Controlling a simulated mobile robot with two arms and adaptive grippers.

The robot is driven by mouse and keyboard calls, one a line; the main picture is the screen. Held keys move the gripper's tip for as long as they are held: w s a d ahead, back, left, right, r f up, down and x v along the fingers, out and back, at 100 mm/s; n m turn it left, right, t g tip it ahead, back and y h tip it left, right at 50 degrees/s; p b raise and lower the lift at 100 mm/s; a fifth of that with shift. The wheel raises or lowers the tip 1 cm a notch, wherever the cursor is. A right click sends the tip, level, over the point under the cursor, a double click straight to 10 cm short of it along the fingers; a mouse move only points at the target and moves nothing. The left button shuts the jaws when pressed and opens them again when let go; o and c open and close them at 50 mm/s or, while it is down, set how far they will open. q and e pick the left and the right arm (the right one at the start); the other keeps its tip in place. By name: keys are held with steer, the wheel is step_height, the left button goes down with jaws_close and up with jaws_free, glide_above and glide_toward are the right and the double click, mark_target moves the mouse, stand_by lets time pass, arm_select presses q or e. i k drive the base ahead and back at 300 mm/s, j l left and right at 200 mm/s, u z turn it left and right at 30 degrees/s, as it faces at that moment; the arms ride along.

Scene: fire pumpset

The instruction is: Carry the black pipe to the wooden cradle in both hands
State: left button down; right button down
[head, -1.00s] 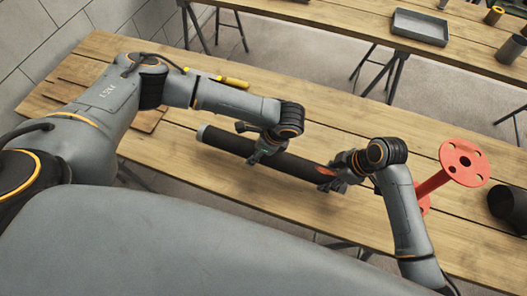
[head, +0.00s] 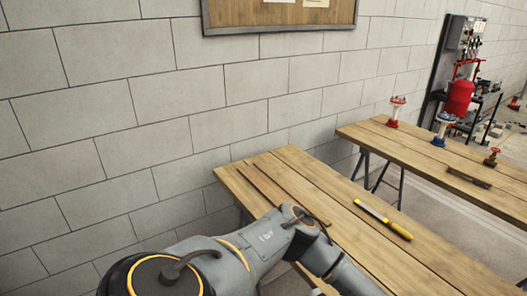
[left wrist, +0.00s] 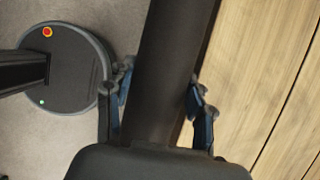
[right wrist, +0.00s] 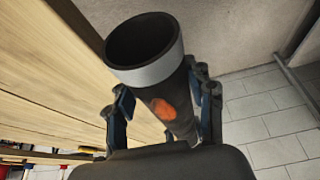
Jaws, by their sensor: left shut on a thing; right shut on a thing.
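The black pipe (left wrist: 165,65) is held in both hands. In the left wrist view my left gripper (left wrist: 160,78) has its blue-padded fingers on either side of the pipe. In the right wrist view my right gripper (right wrist: 160,88) is shut around the pipe (right wrist: 178,112) near an open end with a pale grey band and an orange mark. The head view shows part of my left arm, but neither gripper nor the pipe. A flat brown wooden piece (head: 272,187) lies at the table's far left end; I cannot tell whether it is the cradle.
A yellow-handled tool (head: 383,219) lies on the near wooden table (head: 345,187). A block wall (head: 180,90) stands behind. A second table (head: 410,143) at the right holds red and blue fittings.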

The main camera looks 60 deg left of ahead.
mark_target(278, 195)
steer(key=k+j, duration=0.35)
steer(key=j, duration=2.75)
steer(key=i+j, duration=0.2)
steer(key=i, duration=0.35)
steer(key=i+j, duration=0.15)
steer(key=i, duration=0.35)
steer(key=j+u, duration=0.05)
